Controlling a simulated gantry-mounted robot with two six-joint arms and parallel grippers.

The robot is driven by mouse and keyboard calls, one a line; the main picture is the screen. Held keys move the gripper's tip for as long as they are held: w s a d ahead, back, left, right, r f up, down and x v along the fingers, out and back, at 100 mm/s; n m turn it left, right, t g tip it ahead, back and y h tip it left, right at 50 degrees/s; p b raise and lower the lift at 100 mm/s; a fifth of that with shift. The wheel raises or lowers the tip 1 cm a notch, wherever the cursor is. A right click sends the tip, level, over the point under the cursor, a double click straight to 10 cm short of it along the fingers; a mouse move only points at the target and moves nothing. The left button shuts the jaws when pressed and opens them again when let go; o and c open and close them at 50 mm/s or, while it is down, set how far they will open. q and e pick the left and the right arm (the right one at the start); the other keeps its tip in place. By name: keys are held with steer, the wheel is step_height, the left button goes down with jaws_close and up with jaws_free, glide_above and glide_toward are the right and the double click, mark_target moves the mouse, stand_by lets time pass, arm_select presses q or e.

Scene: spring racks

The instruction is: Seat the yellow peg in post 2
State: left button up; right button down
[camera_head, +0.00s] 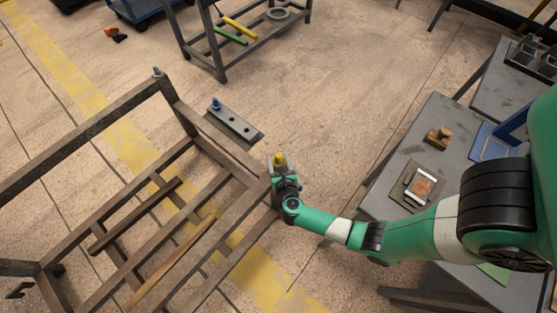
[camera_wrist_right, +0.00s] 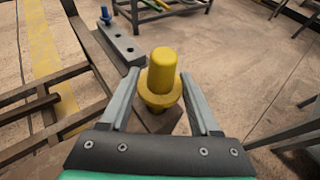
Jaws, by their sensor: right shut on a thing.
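The yellow peg (camera_head: 279,159) is upright between the fingers of my right gripper (camera_head: 279,166). In the right wrist view the peg (camera_wrist_right: 163,72) has a rounded top and a wider collar low down. The fingers (camera_wrist_right: 160,102) are shut on it at the collar. A brown square surface (camera_wrist_right: 150,122) shows under the peg; I cannot tell whether the peg touches it. The brown rack frame (camera_head: 215,142) lies left of the gripper, with a small pin on its far corner post (camera_head: 157,73). No number marks post 2. My left gripper is out of view.
A grey bar (camera_head: 235,126) beside the rack holds a blue peg (camera_head: 216,104) and has dark holes. A dark shelf stand (camera_head: 220,70) is at the back. Grey tables (camera_head: 430,130) with small items stand at right. Open floor lies between.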

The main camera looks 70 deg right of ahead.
steer(key=shift+f+b, duration=1.65)
steer(key=shift+f, duration=0.2)
steer(key=shift+c, duration=0.2)
jaws_free()
steer(key=p+v, duration=0.4)
steer(key=v, duration=0.7)
steer(key=shift+a+r, duration=0.2)
steer(key=shift+a, duration=0.05)
